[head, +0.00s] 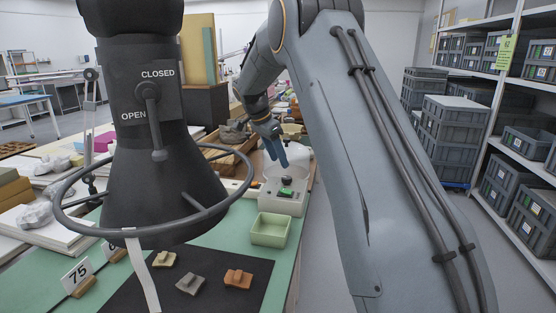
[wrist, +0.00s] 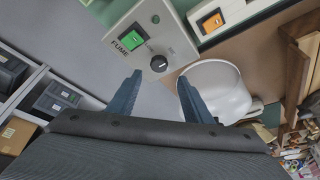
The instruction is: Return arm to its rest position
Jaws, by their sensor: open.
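My gripper (head: 276,152) hangs at the end of my raised arm, above the far end of the green-topped table (head: 230,266). In the wrist view my gripper (wrist: 162,98) has its two blue fingers spread wide apart with nothing between them. Several sherds lie on a black mat (head: 216,290) at the front: a tan sherd (head: 164,259), a grey sherd (head: 190,284) and an orange-brown sherd (head: 238,278). They are well away from my gripper.
A control box (head: 284,205) with a green switch stands under the gripper, beside a white round vessel (wrist: 218,90). A pale green tray (head: 270,230) sits nearer. A black hood (head: 155,190) with a ring rail blocks the left. Shelves (head: 520,140) stand right.

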